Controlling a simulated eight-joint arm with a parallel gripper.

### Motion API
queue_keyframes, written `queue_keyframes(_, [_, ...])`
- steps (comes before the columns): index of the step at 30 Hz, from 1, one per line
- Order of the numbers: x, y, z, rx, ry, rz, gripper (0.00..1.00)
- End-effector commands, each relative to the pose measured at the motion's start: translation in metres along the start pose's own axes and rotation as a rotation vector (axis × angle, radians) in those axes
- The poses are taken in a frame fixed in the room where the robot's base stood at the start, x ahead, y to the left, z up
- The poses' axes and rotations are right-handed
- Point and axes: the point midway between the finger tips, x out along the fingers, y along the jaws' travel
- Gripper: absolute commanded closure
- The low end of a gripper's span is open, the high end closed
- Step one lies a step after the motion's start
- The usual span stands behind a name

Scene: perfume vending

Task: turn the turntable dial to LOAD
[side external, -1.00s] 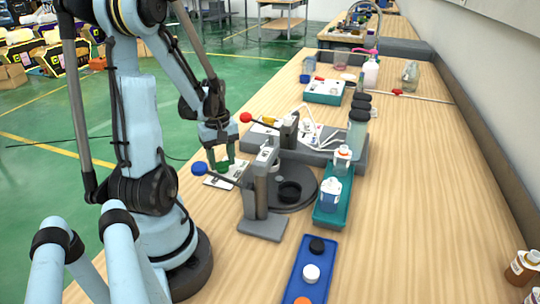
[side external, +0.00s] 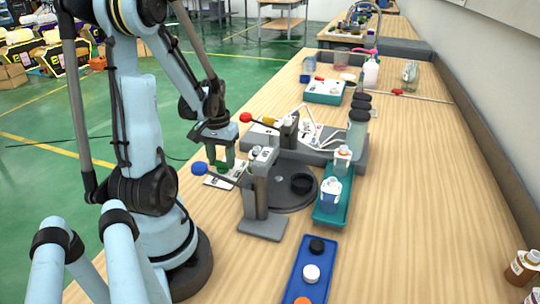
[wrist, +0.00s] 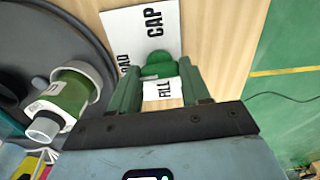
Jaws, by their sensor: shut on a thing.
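The green dial (wrist: 159,58) sits on a white card (wrist: 135,25) marked CAP, FILL and a partly hidden word ending in "AD". My gripper (wrist: 159,70) is shut on the dial, one green finger on each side. FILL shows between the fingers, CAP beyond the dial, and "AD" to the left. Which word the dial points at is unclear. In the side external view my gripper (side external: 221,163) reaches down to the card (side external: 213,182) at the bench edge.
A grey press with a blue-knobbed lever (side external: 199,168) stands in front of the turntable. A red-knobbed lever (side external: 245,117) is behind it. A bottle of green liquid (wrist: 72,93) is close left of my fingers in the wrist view. A teal tray (side external: 323,218) stands right.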

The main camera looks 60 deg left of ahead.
Motion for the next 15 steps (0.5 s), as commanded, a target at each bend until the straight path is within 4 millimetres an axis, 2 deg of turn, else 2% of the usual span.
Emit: queue_keyframes(15, [0.0002,-0.0001,-0.0003,0.05,0.002,-0.001,0.84])
